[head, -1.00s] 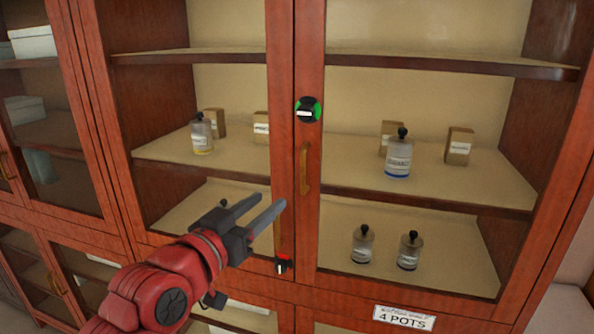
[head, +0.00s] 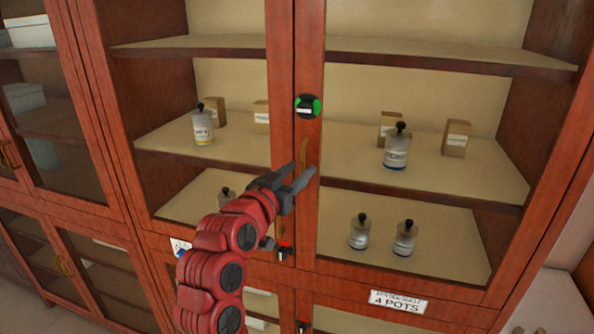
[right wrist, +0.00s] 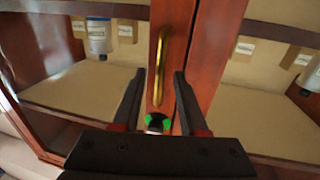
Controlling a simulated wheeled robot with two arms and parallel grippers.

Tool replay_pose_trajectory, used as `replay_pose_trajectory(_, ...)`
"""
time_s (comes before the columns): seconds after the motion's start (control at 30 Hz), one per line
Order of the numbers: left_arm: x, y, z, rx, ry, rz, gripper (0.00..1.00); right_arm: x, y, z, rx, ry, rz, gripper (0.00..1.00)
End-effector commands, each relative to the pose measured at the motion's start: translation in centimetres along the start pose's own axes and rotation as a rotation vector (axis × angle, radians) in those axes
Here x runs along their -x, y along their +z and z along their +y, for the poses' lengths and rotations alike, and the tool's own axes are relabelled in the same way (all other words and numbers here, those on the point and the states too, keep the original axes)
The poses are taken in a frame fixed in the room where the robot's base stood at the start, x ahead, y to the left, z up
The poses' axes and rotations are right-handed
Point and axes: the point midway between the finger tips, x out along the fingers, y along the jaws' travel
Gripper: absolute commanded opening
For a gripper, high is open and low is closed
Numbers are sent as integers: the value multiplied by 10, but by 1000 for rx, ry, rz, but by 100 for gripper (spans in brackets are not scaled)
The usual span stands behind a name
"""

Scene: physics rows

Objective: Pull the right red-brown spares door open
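The right red-brown door (head: 312,60) is a wooden frame with a large clear pane, and it stands shut. Its brass bar handle (head: 305,150) is upright on the left stile, below a round black-and-green knob (head: 308,106). My right gripper (head: 303,170) is open at the lower part of the handle and partly covers it. In the right wrist view the handle (right wrist: 160,62) appears between the two spread fingers (right wrist: 156,75), with the green-marked knob (right wrist: 156,122) nearer the palm. I cannot tell whether the fingers touch the handle. My left gripper is not in view.
Bottles (head: 397,150) and small boxes (head: 456,138) stand on shelves behind the panes. A "4 POTS" label (head: 397,302) is below. Another cabinet (head: 60,170) is at left.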

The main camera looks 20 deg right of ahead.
Motion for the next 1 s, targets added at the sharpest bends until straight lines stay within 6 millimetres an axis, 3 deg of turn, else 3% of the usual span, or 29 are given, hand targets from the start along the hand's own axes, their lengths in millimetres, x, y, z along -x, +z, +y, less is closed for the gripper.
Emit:
replay_pose_trajectory(0.03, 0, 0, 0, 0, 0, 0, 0, 0, 0, 0, 0, 0, 0, 32)
replay_pose_trajectory(0.2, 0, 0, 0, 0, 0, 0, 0, 0, 0, 0, 0, 0, 0, 2)
replay_pose_trajectory(0.23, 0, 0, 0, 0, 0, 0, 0, 0, 0, 0, 0, 0, 0, 0)
replay_pose_trajectory(1.0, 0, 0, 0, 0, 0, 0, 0, 0, 0, 0, 0, 0, 1, 0)
